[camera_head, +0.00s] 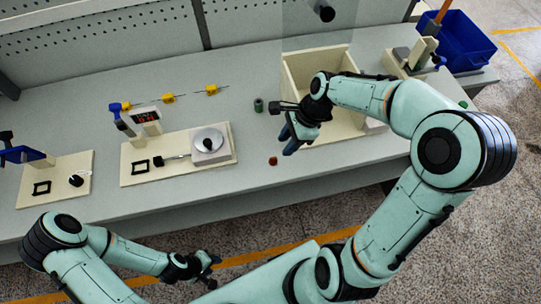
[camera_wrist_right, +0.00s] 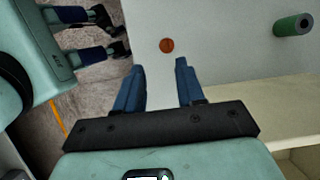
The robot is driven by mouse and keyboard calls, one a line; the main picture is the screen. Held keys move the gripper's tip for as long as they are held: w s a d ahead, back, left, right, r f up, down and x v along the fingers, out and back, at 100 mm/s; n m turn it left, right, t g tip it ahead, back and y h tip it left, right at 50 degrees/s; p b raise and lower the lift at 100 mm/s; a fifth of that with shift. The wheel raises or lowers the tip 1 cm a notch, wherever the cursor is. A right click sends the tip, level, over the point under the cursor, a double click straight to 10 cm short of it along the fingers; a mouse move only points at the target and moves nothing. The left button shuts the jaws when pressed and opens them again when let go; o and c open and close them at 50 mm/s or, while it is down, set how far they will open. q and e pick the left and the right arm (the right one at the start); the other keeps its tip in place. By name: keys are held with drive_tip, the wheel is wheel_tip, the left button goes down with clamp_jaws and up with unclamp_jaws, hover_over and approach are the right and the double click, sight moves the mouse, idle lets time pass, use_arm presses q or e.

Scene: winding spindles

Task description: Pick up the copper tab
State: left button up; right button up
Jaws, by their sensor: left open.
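The copper tab (camera_head: 273,160) is a small reddish-brown piece lying on the grey table near its front edge. It also shows in the right wrist view (camera_wrist_right: 167,45), as a round disc just beyond my fingertips. My right gripper (camera_head: 289,149) is above the table, a little right of the copper tab and apart from it. Its two blue fingers (camera_wrist_right: 160,68) are spread with nothing between them. My left gripper (camera_head: 213,266) is low in front of the table, away from the tab, open and empty.
A green cylinder (camera_head: 258,105) stands behind the tab. A cream open box (camera_head: 293,92) is beneath and behind my right arm. A cream board (camera_head: 228,155) with a scale-like device (camera_head: 209,145) lies to the left. The table around the tab is clear.

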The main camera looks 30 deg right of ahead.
sight(275, 158)
drive_tip(key=x, duration=0.4)
drive_tip(key=shift+f, duration=0.15)
drive_tip(key=x, duration=0.3)
drive_tip(key=w+x, duration=0.1)
drive_tip(key=x, duration=0.1)
drive_tip(key=shift+d+f, duration=0.2)
drive_tip(key=shift+f, duration=0.15)
clamp_jaws()
